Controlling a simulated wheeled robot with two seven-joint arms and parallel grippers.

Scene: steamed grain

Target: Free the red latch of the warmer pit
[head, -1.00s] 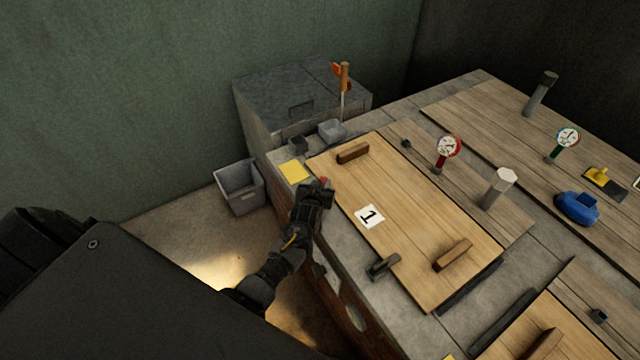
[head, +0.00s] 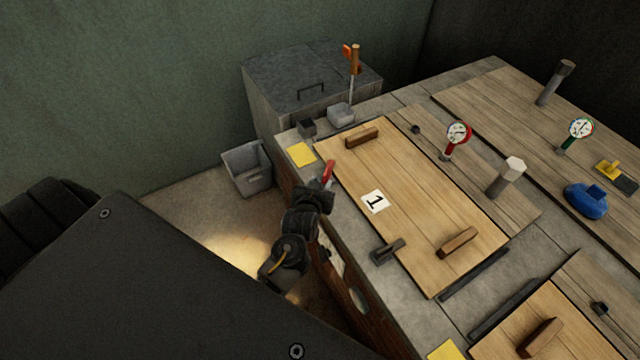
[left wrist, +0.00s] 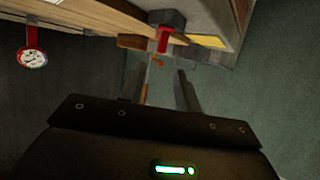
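The wooden lid (head: 420,205) marked 1 lies flat over the pit. The red latch (head: 328,172) is at the lid's left edge, its handle pointing roughly along that edge. I cannot tell whether it still overlaps the lid. A dark latch (head: 388,251) lies across the same edge nearer me. My left gripper (head: 322,190) is just on the near side of the red latch and hides its lower end. In the left wrist view the fingers (left wrist: 165,88) are apart and empty, with the red latch (left wrist: 164,40) ahead of them, apart from them. My right gripper is out of view.
A yellow note (head: 301,154) and small grey containers (head: 341,115) are on the counter beyond. A grey bin (head: 247,170) stands on the floor at left. The red-rimmed gauge (head: 458,134) and a hexagonal post (head: 506,178) rise to the right of the lid.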

